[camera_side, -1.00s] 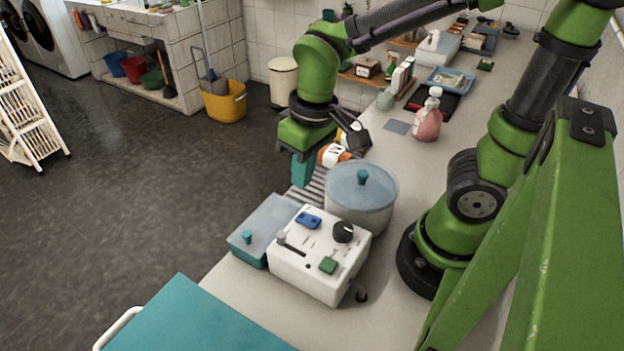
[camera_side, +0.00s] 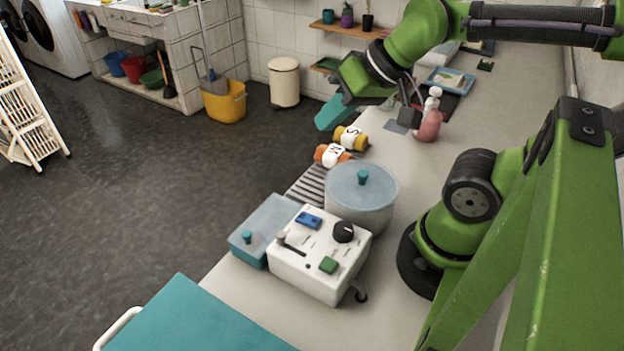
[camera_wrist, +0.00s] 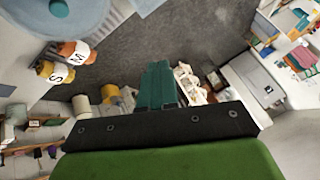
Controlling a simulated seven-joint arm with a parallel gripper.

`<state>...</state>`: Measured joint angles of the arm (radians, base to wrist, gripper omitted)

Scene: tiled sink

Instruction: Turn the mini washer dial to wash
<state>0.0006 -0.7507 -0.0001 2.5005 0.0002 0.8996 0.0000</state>
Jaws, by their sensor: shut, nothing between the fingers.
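The mini washer is a white control box (camera_side: 320,279) with a round lidded tub (camera_side: 362,200) behind it and a lidded teal box (camera_side: 262,236) to its left. The black dial (camera_side: 344,231) is on the box's top panel, near a blue switch (camera_side: 308,220), a slider and a green button (camera_side: 328,265). My gripper (camera_side: 331,113) has teal fingers and is shut and empty. It is raised beyond the washer, past the two rolls, well away from the dial. In the wrist view its fingers (camera_wrist: 157,85) are together, and the dial is not visible.
An orange roll marked M (camera_side: 333,155) and a yellow roll marked S (camera_side: 350,138) lie behind the tub. A pink pump bottle (camera_side: 429,120) stands farther back on the counter (camera_side: 420,165). A teal surface (camera_side: 195,320) is in front. Open floor lies left.

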